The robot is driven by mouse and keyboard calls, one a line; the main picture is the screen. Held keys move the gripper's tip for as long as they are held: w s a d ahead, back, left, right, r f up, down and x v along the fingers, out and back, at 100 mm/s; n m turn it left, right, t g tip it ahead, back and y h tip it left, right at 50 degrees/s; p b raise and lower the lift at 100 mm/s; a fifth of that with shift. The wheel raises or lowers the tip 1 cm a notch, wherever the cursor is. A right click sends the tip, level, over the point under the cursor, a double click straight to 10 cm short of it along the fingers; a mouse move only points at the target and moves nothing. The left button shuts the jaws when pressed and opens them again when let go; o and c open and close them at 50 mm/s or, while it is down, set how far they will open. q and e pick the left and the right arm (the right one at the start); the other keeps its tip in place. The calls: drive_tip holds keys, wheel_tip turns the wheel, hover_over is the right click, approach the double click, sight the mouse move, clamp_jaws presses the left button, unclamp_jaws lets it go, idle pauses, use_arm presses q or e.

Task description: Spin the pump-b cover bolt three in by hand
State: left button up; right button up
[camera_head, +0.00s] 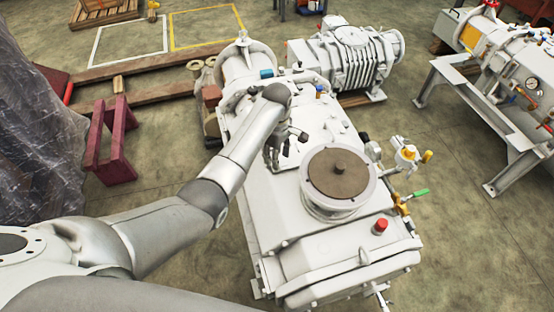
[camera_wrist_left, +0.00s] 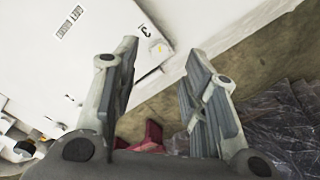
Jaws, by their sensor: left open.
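The white pump (camera_head: 290,215) fills the middle of the head view, with a round brown-topped flange (camera_head: 338,175) on top. My left gripper (camera_head: 283,157) hangs over the pump's upper left part, beside that flange. In the left wrist view the gripper (camera_wrist_left: 162,50) is open, its two fingers apart with nothing between them. The white panel (camera_wrist_left: 60,70) of the machine lies beyond the fingers, with small dark printed marks (camera_wrist_left: 72,20). I cannot make out which bolt is cover bolt three in either view. My right gripper is not in view.
A red knob (camera_head: 380,225), a green-handled valve (camera_head: 419,193) and a yellow-topped fitting (camera_head: 408,153) stand on the pump's right side. A ribbed motor-like unit (camera_head: 350,55) is behind. A red stand (camera_head: 110,140) and plastic-wrapped bulk (camera_head: 35,130) are at left.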

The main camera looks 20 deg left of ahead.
use_arm(q)
drive_tip(key=shift+f, duration=2)
clamp_jaws()
